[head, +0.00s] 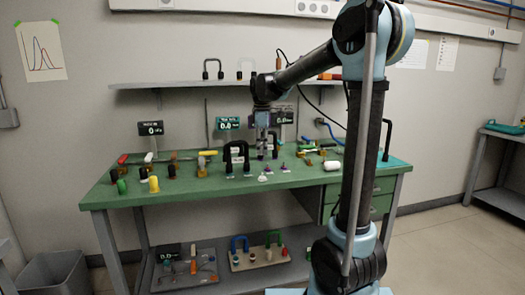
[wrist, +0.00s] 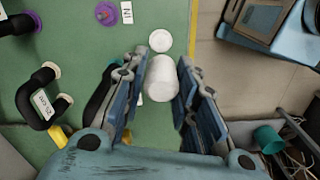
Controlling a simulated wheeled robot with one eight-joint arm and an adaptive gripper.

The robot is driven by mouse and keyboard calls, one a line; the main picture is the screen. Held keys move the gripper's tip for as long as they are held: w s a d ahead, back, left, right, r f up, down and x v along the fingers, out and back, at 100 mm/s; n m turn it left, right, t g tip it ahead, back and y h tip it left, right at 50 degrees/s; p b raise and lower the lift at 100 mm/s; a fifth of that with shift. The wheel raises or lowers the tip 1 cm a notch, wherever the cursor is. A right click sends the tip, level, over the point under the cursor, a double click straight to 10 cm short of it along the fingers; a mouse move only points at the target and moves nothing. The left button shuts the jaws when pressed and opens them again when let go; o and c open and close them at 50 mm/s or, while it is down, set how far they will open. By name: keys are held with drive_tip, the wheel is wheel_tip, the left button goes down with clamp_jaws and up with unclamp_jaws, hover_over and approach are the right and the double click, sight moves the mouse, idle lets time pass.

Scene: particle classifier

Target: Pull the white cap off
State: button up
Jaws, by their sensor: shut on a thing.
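The white cap (wrist: 159,80), a plain white rounded cylinder, sits between my two fingers in the wrist view. My gripper (wrist: 160,85) is shut on it, with a finger along each side. What lies under the cap is hidden. In the head view my gripper (head: 267,152) points down over the green bench, just right of a black U-shaped handle (head: 237,157). The cap is too small to make out there. A flat white disc (wrist: 160,41) shows just beyond the cap in the wrist view; I cannot tell whether they are joined.
The green bench (head: 225,187) holds many knobs, handles and small parts close around my gripper. A purple knob (wrist: 106,13) and a black U-handle (wrist: 38,94) with a label show in the wrist view. Small displays (head: 150,129) stand behind. A shelf (head: 185,85) runs above the bench.

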drive_tip(key=shift+r, duration=2.1)
drive_tip(key=shift+r, duration=1.5)
